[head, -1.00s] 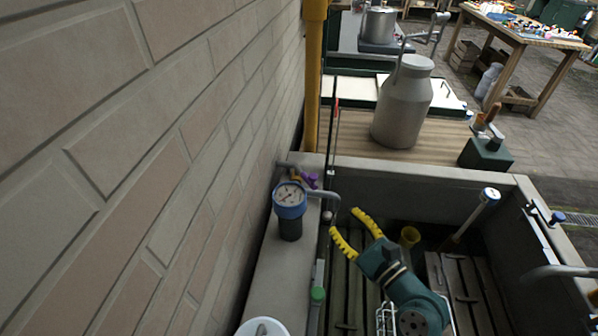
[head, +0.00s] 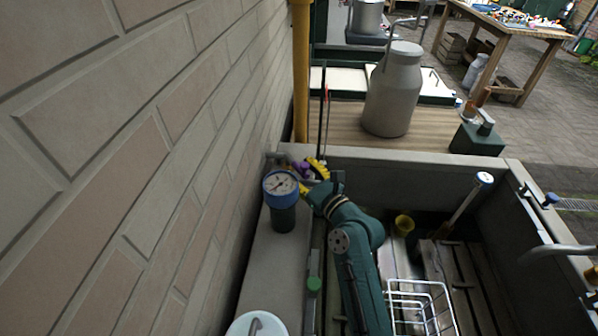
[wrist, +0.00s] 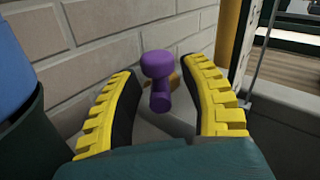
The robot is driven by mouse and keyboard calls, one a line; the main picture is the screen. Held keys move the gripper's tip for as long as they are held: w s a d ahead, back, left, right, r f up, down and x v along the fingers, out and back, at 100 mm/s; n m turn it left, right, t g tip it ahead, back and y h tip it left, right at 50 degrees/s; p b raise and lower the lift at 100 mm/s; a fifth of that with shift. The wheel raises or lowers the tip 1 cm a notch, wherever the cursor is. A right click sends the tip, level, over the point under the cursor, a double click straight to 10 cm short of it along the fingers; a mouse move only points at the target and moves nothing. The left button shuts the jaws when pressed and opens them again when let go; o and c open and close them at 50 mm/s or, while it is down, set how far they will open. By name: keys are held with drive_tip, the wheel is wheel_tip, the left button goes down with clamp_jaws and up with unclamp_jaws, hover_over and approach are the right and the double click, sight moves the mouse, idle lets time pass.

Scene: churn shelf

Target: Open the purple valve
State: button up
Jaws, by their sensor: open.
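The purple valve (wrist: 159,82) has a rounded knob and a short stem, and sits near the brick wall, straight ahead between my fingers in the wrist view. In the head view the purple valve (head: 303,168) is small and partly hidden behind my gripper and the gauge. My gripper (wrist: 163,85) is open, with one yellow ridged finger on each side of the valve and visible gaps between. It also shows in the head view (head: 312,178), at the back left corner of the trough. Contact with the valve cannot be seen.
A blue-rimmed pressure gauge (head: 281,188) stands on the ledge just left of my gripper. The brick wall (head: 150,120) is close on the left. A grey milk churn (head: 392,95) stands behind the trough; a wire basket (head: 420,308) lies inside it.

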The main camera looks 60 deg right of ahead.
drive_tip(key=shift+w+d, duration=0.15)
drive_tip(key=shift+w, duration=0.2)
clamp_jaws()
